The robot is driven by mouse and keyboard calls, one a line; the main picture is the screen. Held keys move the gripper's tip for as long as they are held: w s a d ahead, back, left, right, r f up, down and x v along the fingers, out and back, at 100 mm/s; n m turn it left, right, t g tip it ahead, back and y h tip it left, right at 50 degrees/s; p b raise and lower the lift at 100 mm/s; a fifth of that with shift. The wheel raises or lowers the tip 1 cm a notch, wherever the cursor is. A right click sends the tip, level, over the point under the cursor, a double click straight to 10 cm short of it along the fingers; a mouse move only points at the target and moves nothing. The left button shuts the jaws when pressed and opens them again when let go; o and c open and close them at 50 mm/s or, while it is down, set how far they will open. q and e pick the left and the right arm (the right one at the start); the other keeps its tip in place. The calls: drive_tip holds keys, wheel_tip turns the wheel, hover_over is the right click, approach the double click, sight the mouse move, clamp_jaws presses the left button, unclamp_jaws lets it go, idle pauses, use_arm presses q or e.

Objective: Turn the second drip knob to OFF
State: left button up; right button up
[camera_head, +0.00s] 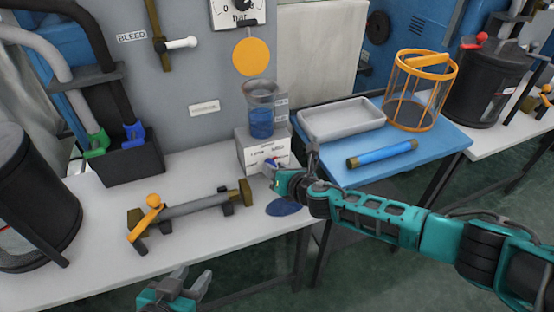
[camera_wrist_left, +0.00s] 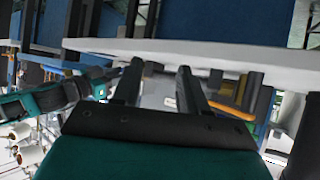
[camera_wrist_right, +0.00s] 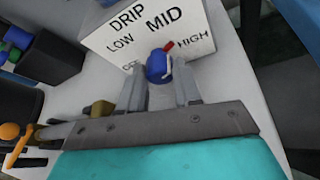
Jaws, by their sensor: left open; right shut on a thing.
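A white drip box (camera_head: 250,153) stands on the white bench under a clear cup of blue liquid (camera_head: 261,122). Its face (camera_wrist_right: 118,38) reads DRIP, with OFF, LOW, MID and HIGH in an arc. A blue knob (camera_wrist_right: 157,67) with a red pointer (camera_wrist_right: 169,46) sits below these words; the pointer tilts up and right, between MID and HIGH. My right gripper (camera_head: 274,170), also in the right wrist view (camera_wrist_right: 160,92), is shut on the knob, one finger on each side. My left gripper (camera_head: 190,285) is open and empty in front of the bench. I see only one drip knob.
A grey cylinder with an orange-knobbed lever (camera_head: 195,208) lies on the bench left of the box. A blue table (camera_head: 440,139) at right holds a white tray (camera_head: 342,120), an orange-rimmed basket (camera_head: 423,90) and a blue rod (camera_head: 382,154). A dark blue patch (camera_head: 284,207) lies near the bench's front edge.

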drive_tip(key=shift+a+r+h+p, duration=0.1)
drive_tip(key=shift+r+h+p, duration=0.1)
drive_tip(key=shift+h+p, duration=0.1)
drive_tip(key=shift+f+n+p, duration=0.1)
drive_tip(key=shift+n+p, duration=0.5)
use_arm(q)
drive_tip(key=shift+s+a+r+y, duration=0.15)
drive_tip(key=shift+s+a+y, duration=0.25)
drive_tip(key=shift+a, duration=0.3)
use_arm(e)
drive_tip(key=shift+h, duration=0.3)
drive_tip(key=shift+f, duration=0.1)
drive_tip(key=o, duration=1)
drive_tip(key=shift+o, duration=0.2)
